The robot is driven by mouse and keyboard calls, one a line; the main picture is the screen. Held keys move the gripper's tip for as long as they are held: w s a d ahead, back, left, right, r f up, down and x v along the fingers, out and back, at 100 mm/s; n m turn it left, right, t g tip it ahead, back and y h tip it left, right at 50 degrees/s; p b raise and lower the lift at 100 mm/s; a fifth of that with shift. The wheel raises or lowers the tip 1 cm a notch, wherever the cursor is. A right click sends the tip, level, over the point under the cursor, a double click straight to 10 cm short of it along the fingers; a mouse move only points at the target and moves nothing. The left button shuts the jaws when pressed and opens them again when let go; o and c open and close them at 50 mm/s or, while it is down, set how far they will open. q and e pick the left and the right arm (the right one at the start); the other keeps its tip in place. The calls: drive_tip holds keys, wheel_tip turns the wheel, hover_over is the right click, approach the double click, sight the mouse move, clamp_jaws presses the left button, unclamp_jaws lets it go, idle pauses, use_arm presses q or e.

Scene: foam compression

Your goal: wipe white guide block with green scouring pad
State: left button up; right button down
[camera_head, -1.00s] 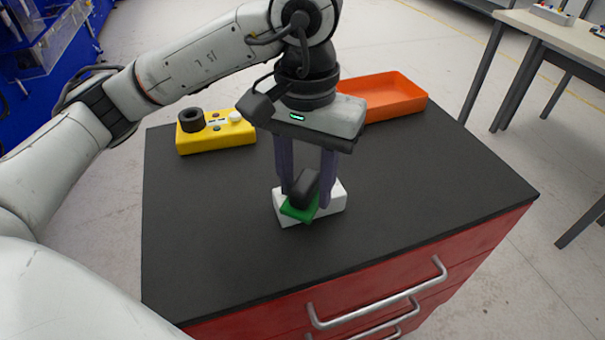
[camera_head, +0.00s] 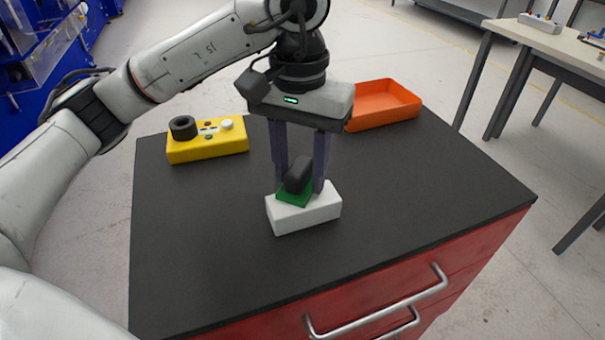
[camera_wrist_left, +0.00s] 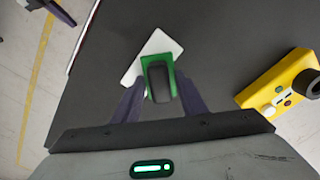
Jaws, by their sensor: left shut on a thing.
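The white guide block (camera_head: 318,211) lies on the dark top of the red drawer cabinet. The green scouring pad (camera_head: 290,196) with its black handle (camera_head: 298,176) is on the block's upper face, toward its left part. My left gripper (camera_head: 300,187) points down from above, its two purple-grey fingers shut on the black handle. In the left wrist view the pad (camera_wrist_left: 146,58) covers part of the white block (camera_wrist_left: 134,70), with the handle (camera_wrist_left: 159,82) between the fingers. The pad looks turned relative to the block.
A yellow control box (camera_head: 208,148) with a black knob stands at the back left of the dark top (camera_head: 400,200). An orange tray (camera_head: 383,104) stands at the back right. The top around the block is clear. A table (camera_head: 560,40) stands apart at right.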

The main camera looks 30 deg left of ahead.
sight(319, 204)
use_arm(q)
drive_tip(key=shift+w+d, duration=0.5)
drive_tip(key=shift+d, duration=0.05)
drive_tip(key=shift+s+d+f+b, duration=0.1)
drive_tip(key=shift+s+d+b, duration=0.2)
drive_tip(key=shift+s+d, duration=1.15)
drive_tip(key=shift+w+r+p, duration=0.1)
drive_tip(key=shift+r+p, duration=2.15)
drive_tip(key=shift+r, duration=0.8)
wheel_tip(319, 204, up, 3)
drive_tip(key=shift+p, duration=1.05)
